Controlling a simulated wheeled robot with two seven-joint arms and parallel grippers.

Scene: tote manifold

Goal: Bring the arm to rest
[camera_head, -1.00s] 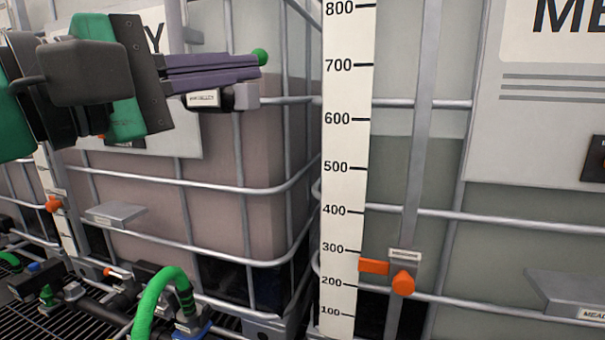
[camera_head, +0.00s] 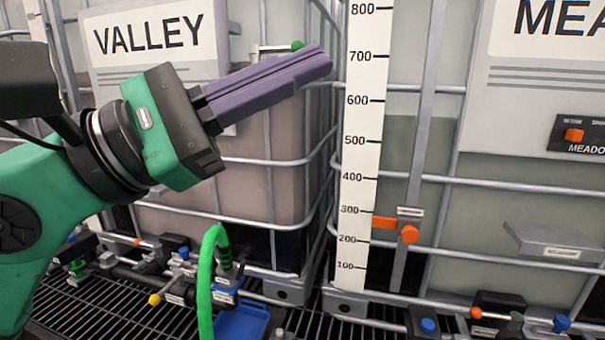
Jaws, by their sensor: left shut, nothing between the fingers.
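My left gripper (camera_head: 322,62) comes in from the left on a green and black arm. Its purple-grey fingers are shut together with nothing between them and point up and right. They are in front of the VALLEY tote (camera_head: 262,190), which holds a pinkish liquid behind a metal cage. The fingertips overlap the gap beside the white level scale (camera_head: 358,150) in the picture; I see no contact. A small green knob (camera_head: 298,46) shows just above the fingers. My right gripper is not in view.
The MEADOW tote (camera_head: 520,215) stands at the right, with an orange slider (camera_head: 409,234) beside the scale and an orange switch (camera_head: 573,135). A green hose (camera_head: 205,270), valves and a blue tray (camera_head: 240,322) sit low on the black grating (camera_head: 310,318).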

